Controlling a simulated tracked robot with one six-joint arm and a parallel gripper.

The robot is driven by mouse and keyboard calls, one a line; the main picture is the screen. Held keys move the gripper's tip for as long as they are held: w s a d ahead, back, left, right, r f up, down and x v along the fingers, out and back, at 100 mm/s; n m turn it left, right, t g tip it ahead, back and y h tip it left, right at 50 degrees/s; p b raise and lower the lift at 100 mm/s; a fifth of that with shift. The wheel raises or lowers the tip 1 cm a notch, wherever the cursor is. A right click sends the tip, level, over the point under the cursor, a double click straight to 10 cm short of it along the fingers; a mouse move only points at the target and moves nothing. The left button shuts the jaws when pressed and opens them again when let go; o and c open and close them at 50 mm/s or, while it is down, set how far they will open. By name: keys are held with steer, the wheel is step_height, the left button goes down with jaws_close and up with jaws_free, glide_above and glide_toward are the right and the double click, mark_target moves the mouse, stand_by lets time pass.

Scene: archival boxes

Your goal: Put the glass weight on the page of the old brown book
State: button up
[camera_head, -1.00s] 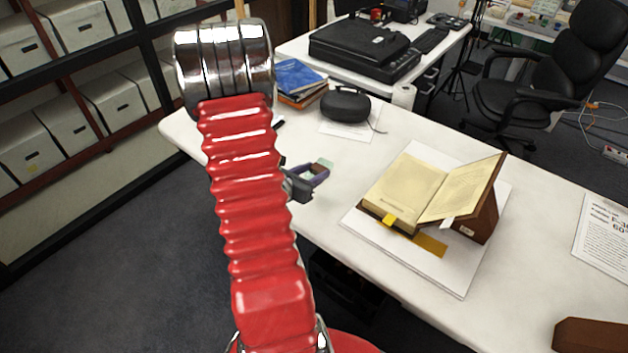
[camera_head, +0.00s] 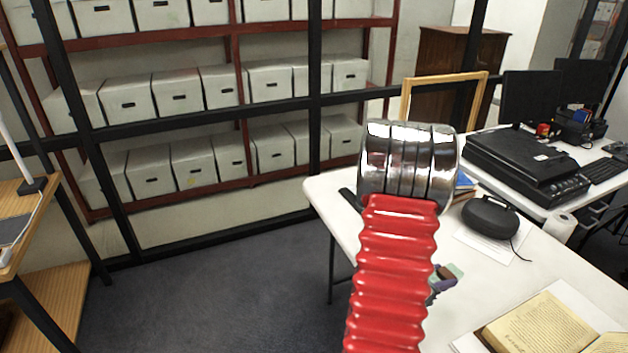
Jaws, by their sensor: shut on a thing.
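The old brown book (camera_head: 540,325) lies open on a white board at the lower right, cut off by the picture's bottom edge. Its left page shows; only part of the right page does. My gripper (camera_head: 446,279) is small and partly hidden behind my red arm, over the white table's left part. It is shut on a small pale green thing (camera_head: 457,270), which I take to be the glass weight; its shape is hard to make out. The gripper is left of the book and apart from it.
The white table (camera_head: 490,290) also bears a black case (camera_head: 490,217) with a cable on a paper sheet. A black scanner (camera_head: 525,165) stands behind on another table. Shelves of archival boxes (camera_head: 128,100) fill the left. Dark floor (camera_head: 240,285) is open.

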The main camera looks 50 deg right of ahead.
steer(key=shift+w+a+f+n, duration=0.15)
steer(key=shift+w+f+n, duration=0.2)
steer(key=shift+f, duration=0.2)
steer(key=w+a+r+n+t, duration=0.2)
steer(key=w+a+n+t, duration=0.15)
steer(key=w+a, duration=0.45)
steer(key=w+a+r+n+t+y, duration=0.1)
steer(key=w+a+n+t, duration=0.25)
steer(key=w, duration=0.85)
steer(key=w+a+r+n+t, duration=0.2)
steer(key=w+a+t, duration=0.3)
steer(key=w, duration=0.6)
steer(key=w+a+r+n+t+y, duration=0.1)
steer(key=w+a+r+n+y, duration=0.1)
steer(key=a, duration=1)
steer(key=w+a+r+n+t+y, duration=0.2)
steer(key=w+a, duration=0.4)
steer(key=a, duration=0.6)
steer(key=w+a+r+n+t+y, duration=0.2)
steer(key=w+a+n+y, duration=0.1)
steer(key=a, duration=0.9)
steer(key=shift+w+a+r+n+y, duration=0.15)
steer(key=shift+w+n+y, duration=0.25)
steer(key=shift+w+n, duration=0.45)
steer(key=shift+s, duration=0.1)
